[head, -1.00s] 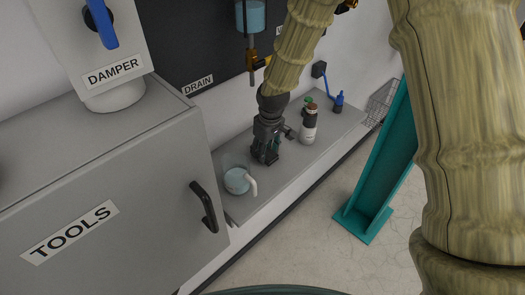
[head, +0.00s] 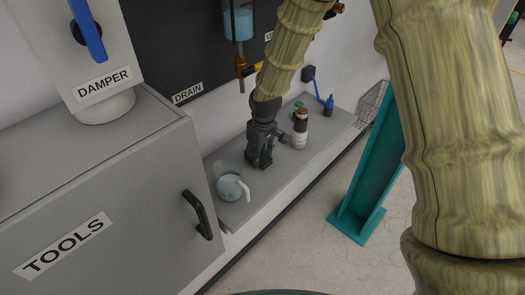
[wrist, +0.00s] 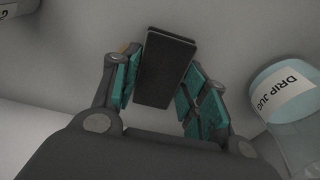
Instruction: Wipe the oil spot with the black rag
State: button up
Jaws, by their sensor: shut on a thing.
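My gripper (head: 259,163) is low over the grey bench ledge (head: 318,150), between the drip jug and a bottle. In the wrist view, my gripper (wrist: 160,90) has its teal-padded fingers on either side of a flat dark rectangular thing, which I take to be the black rag (wrist: 165,68). The rag seems held between the fingers; I cannot tell whether it touches the ledge. In the head view the gripper hides it. I cannot make out the oil spot in either view.
The drip jug (head: 229,187) stands on the ledge left of my gripper and at right in the wrist view (wrist: 285,90). A white bottle with dark top (head: 299,130) stands to the right. A grey tools cabinet (head: 130,190) and teal post (head: 362,180) flank the ledge.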

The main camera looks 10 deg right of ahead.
jog(key=shift+s+a+f, duration=0.1)
jog(key=shift+s+a, duration=0.75)
jog(key=shift+a, duration=0.25)
jog(key=shift+w+d+p, duration=0.25)
jog(key=shift+w+d, duration=0.45)
jog(key=shift+d, duration=0.35)
jog(key=shift+w+d+p, duration=0.2)
jog(key=shift+w+d, duration=0.5)
jog(key=shift+d, duration=0.35)
jog(key=shift+s+a+r, duration=0.1)
jog(key=shift+s+a, duration=0.35)
jog(key=shift+a, duration=0.25)
jog(key=shift+s+a+r, duration=0.1)
jog(key=shift+s+a, duration=0.35)
jog(key=shift+a, duration=0.3)
jog(key=shift+s+a, duration=0.45)
jog(key=shift+a, duration=0.25)
jog(key=shift+r+p, duration=0.15)
jog(key=shift+p, duration=0.2)
jog(key=shift+r+p, duration=0.5)
jog(key=shift+r, duration=0.25)
